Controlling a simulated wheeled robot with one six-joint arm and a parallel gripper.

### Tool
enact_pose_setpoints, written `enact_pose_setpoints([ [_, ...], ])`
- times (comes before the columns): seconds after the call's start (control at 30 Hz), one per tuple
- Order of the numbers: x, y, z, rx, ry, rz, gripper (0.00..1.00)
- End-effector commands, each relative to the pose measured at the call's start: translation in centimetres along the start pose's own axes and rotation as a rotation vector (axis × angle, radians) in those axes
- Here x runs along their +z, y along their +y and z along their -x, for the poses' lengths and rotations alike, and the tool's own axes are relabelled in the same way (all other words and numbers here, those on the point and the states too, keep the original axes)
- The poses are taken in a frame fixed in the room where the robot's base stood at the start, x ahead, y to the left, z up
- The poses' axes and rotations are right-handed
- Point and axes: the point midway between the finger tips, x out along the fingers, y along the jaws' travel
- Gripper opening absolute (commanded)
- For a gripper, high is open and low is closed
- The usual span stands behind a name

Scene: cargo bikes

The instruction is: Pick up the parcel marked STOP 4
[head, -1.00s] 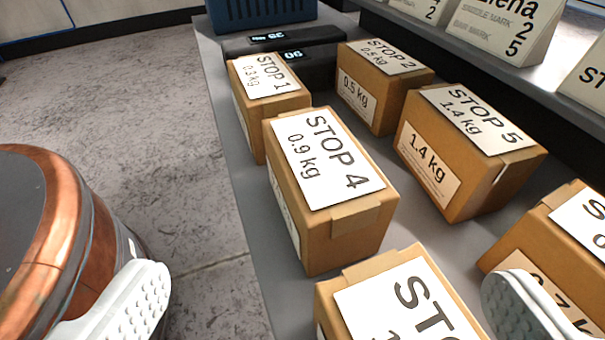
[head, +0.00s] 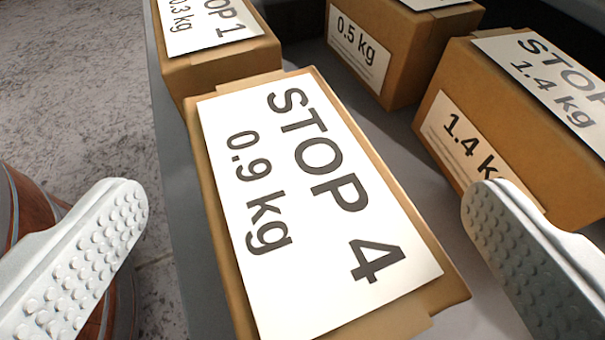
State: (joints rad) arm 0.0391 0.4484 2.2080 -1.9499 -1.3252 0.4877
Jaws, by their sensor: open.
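The parcel marked STOP 4 (head: 310,210) is a brown box with a white label reading STOP 4, 0.9 kg on its top. It stands on the grey bench and fills the middle of the view, its near end cut off by the lower edge. My gripper (head: 305,215) is open, with one pale studded finger to the left of the parcel and the other to its right. The parcel shows between the fingers, and neither finger appears to touch it. How high the fingertips are above the bench is hard to tell.
The STOP 1 parcel (head: 215,65) stands close behind the STOP 4 parcel. The 0.5 kg parcel (head: 395,55) is at the back. The 1.4 kg parcel (head: 530,125) stands to the right, close to my right finger. The grey bench (head: 180,225) has a narrow bare strip on the left, above the floor.

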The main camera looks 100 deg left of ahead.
Motion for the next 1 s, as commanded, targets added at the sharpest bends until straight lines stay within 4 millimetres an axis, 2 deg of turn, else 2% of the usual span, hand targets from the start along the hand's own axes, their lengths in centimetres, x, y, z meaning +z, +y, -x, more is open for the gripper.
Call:
enact_pose_setpoints([
  [0.13,-0.01,-0.04,-1.54,0.0,-0.001,-0.001,1.0],
  [0.37,0.0,-0.02,-1.62,0.001,-0.001,-0.001,0.98],
  [0.73,0.06,-0.05,-1.62,0.0,-0.001,-0.002,0.25],
  [0.83,0.04,-0.04,-1.6,0.0,-0.001,-0.002,0.21],
  [0.87,0.05,-0.05,-1.61,0.0,-0.001,-0.002,0.12],
  [1.0,0.08,-0.08,-1.61,0.0,-0.001,-0.003,0.12],
])
